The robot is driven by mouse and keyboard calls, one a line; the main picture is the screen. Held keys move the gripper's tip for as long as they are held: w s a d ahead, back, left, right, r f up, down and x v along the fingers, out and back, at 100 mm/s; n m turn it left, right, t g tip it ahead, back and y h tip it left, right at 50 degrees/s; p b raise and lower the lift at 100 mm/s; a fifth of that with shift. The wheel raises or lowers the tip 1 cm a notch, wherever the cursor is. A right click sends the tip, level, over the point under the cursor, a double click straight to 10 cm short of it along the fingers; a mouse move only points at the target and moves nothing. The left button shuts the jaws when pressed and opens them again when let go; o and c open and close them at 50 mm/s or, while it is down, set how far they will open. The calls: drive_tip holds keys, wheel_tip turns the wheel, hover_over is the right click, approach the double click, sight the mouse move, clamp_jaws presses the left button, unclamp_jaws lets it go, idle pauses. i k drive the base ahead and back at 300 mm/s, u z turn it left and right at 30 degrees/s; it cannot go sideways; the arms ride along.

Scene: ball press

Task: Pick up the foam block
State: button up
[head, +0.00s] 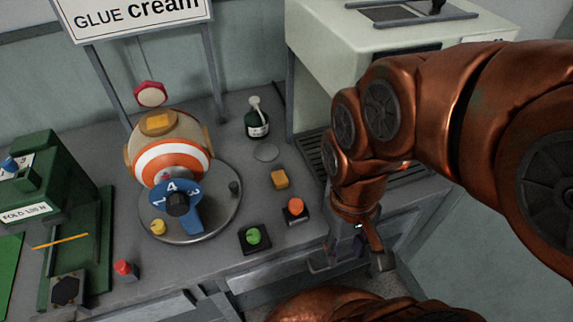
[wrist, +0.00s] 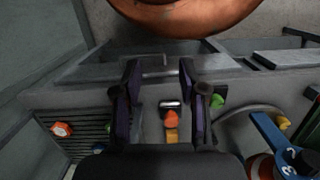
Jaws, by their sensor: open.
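The small yellow-orange block (head: 279,179), which looks like the foam block, lies on the grey bench between the round plate and the pale machine. In the wrist view the block (wrist: 172,136) shows low between my fingers, partly hidden by the dark gripper body. My gripper (head: 357,258) points down near the bench's front edge, to the right of the block and nearer the front. Its two fingers (wrist: 158,75) are apart with nothing held between them. A similar yellow patch (head: 160,123) shows on top of the striped ball.
An orange-red button (head: 295,208) stands just in front of the block, a green button (head: 254,237) to its left. A round metal plate (head: 226,213) bears the ball (head: 172,162) and a blue numbered dial (head: 176,203). A dark bottle (head: 257,122) stands behind. The pale machine (head: 345,60) rises at right.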

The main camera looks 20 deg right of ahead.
sight(279, 179)
drive_tip(key=z, duration=2.3)
drive_tip(key=k, duration=1.15)
drive_tip(key=u, duration=2.2)
drive_tip(key=i, duration=0.5)
drive_tip(key=z, duration=0.05)
